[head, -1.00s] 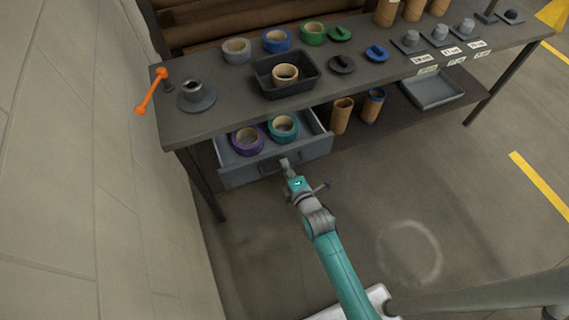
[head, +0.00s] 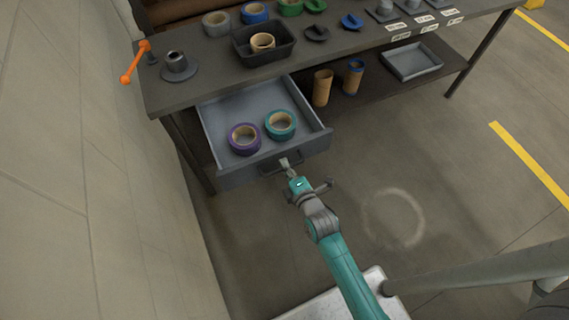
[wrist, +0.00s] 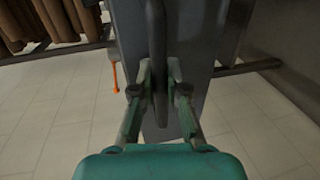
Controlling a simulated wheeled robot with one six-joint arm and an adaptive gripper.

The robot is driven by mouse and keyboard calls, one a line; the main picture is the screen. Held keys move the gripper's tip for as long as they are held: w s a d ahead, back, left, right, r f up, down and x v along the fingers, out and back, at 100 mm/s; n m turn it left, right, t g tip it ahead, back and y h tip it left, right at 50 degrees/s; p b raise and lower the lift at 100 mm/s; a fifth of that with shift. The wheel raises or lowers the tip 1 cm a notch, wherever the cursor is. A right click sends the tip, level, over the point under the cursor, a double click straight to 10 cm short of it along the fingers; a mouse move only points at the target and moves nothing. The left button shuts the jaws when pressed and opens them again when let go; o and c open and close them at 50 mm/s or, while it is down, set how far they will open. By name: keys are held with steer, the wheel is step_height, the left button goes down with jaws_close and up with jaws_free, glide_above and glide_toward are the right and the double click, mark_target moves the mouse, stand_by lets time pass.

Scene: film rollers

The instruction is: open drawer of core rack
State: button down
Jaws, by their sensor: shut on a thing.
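The grey drawer (head: 222,183) of the core rack (head: 170,95) stands well out from under the rack top. A purple tape roll (head: 243,139) and a teal tape roll (head: 280,125) lie inside it, near its front. My gripper (head: 288,163) is at the dark handle (head: 270,170) on the drawer front. In the wrist view my gripper's fingers (wrist: 160,85) are on both sides of the handle bar (wrist: 157,45), shut on it. The drawer's front panel also shows in the wrist view (wrist: 192,30).
Cardboard cores (head: 322,88) stand on the lower shelf right of the drawer.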

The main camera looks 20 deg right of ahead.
steer(key=shift+f, duration=0.1)
steer(key=c, duration=1.2)
jaws_free()
steer(key=v, duration=1.2)
steer(key=s+r+m, duration=0.4)
steer(key=s+m, duration=0.2)
steer(key=s, duration=0.2)
steer(key=s+r+m, duration=0.5)
steer(key=s+m, duration=0.1)
steer(key=s, duration=0.2)
steer(key=s+r+m, duration=0.4)
steer(key=s+m, duration=0.2)
steer(key=s, duration=0.2)
steer(key=shift+s+a+r+g, duration=0.3)
steer(key=shift+r+g, duration=0.1)
